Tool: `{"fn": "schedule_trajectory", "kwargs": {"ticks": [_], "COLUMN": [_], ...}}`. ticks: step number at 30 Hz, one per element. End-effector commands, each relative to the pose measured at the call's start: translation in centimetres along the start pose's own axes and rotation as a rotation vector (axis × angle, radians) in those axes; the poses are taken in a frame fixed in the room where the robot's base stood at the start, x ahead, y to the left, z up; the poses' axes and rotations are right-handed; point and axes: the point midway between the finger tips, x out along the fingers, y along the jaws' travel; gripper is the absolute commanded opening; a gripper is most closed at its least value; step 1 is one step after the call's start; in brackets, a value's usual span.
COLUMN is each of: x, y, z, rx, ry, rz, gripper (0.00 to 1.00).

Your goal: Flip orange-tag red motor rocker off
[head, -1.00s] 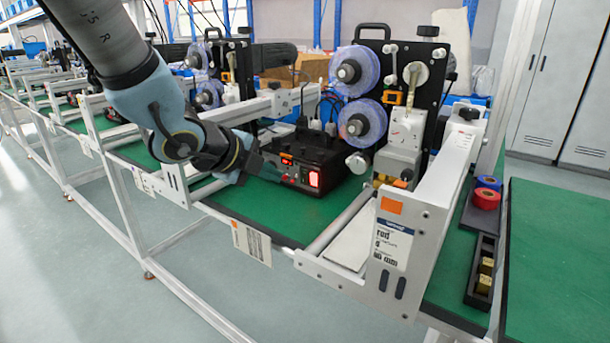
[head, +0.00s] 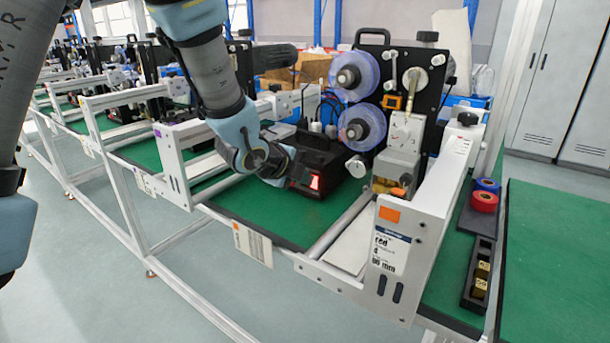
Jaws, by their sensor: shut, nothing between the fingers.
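The red motor rocker (head: 315,182) glows red on the front face of the black control box (head: 328,160). The box stands on the green bench of the machine with the orange tag (head: 389,214), whose label reads "red". My gripper (head: 302,175) is shut and empty, just left of the rocker at the front of the box. It hides the left part of the panel, where a small display and buttons sat. I cannot tell whether its tips touch the rocker.
Blue film reels (head: 360,124) and a black upright plate stand behind and right of the box. White side frames (head: 425,225) flank the bench. Similar machines run off to the left. Red and blue tape rolls (head: 485,200) lie at the right. Green bench in front of the box is clear.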

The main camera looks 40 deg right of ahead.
Motion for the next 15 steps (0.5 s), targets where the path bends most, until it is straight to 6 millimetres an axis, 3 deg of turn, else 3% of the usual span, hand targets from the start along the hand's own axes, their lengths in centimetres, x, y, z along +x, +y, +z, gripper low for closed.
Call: {"fn": "schedule_trajectory", "kwargs": {"ticks": [8,15], "x": [0.0,0.0], "y": [0.0,-1.2], "z": [0.0,0.0], "rx": [0.0,0.0], "ry": [0.0,0.003], "rz": [0.001,0.063], "gripper": [0.0,0.0]}}
